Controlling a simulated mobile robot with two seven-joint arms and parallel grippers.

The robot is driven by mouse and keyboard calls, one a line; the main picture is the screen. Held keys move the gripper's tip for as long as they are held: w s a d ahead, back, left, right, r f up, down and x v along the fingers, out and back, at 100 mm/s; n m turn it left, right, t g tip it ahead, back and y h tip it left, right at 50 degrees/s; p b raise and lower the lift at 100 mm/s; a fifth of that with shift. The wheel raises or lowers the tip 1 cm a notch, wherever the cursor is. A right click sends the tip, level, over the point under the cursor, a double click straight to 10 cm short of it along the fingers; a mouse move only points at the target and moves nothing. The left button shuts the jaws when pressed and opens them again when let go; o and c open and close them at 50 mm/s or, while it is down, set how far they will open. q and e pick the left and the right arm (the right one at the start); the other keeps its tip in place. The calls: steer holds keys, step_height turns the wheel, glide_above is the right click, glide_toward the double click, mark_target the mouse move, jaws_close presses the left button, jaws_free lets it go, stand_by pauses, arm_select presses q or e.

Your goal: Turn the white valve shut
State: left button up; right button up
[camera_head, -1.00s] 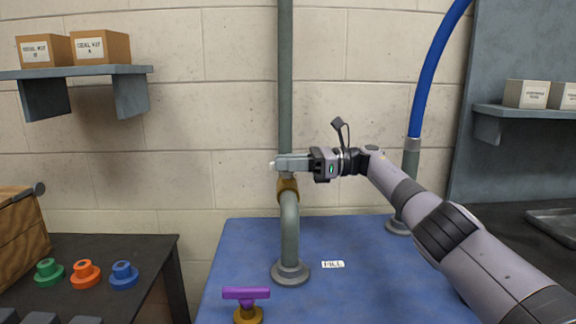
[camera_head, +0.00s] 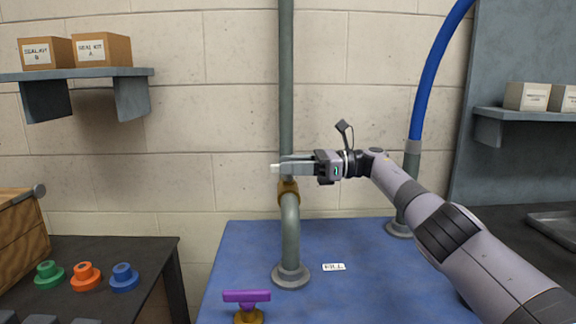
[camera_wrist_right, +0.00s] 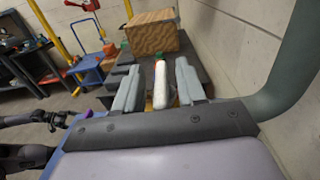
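The white valve handle (camera_head: 275,169) points to the left, across the vertical grey pipe, just above a brass fitting (camera_head: 288,186). In the right wrist view the white handle (camera_wrist_right: 161,86) lies between my right gripper's fingers (camera_wrist_right: 158,88), with a gap seen on each side. In the head view my right gripper (camera_head: 288,166) reaches in from the right at the pipe. Its fingers are apart, around the handle. They hide most of the handle and its hub in the head view. My left gripper does not show in the head view.
A purple-handled valve (camera_head: 247,296) stands at the front of the blue bench (camera_head: 370,295). A white label (camera_head: 334,267) lies beside the pipe's foot. A blue hose (camera_head: 437,70) rises at the right. Coloured fittings (camera_head: 85,275) sit on the dark table at left.

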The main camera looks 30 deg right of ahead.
steer(key=v, duration=0.6)
steer(key=shift+s, duration=0.1)
stand_by(0.6)
